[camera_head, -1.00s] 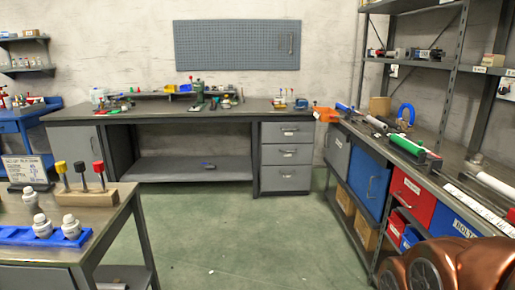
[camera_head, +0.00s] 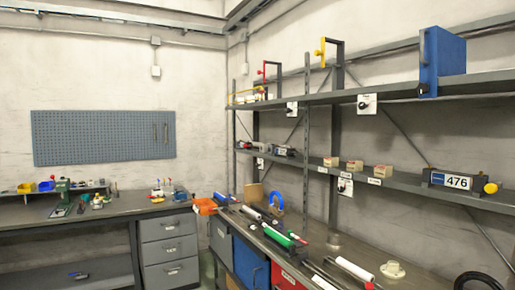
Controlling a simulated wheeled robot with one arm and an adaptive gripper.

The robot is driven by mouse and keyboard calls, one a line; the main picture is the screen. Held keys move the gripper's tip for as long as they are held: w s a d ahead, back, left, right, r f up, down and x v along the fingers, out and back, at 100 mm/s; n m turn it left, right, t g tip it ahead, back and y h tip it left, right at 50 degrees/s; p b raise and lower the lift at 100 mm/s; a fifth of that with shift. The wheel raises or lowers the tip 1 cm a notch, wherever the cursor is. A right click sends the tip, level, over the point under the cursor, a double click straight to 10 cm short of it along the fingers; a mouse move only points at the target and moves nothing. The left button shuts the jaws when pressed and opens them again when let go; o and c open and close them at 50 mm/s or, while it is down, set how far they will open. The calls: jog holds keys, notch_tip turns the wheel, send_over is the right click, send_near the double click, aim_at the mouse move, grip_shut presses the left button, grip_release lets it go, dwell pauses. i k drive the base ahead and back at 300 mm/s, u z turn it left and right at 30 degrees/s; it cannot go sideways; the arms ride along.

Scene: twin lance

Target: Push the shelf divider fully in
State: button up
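Several upright panel-like pieces with handles stand along the upper shelf (camera_head: 380,89). Farther left are a dark frame with a yellow handle (camera_head: 321,50) and a dark frame with a red handle (camera_head: 262,71). I cannot tell for certain which piece is the shelf divider or how far in it sits. My gripper is not in view.
A middle shelf holds small boxes (camera_head: 355,166) and a dark unit marked 476 (camera_head: 455,181). A pegboard (camera_head: 104,137) hangs on the left wall.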

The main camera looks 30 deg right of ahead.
aim_at(443, 53)
jog(key=z, duration=2)
jog(key=i, duration=0.5)
jog(key=u, duration=1.25)
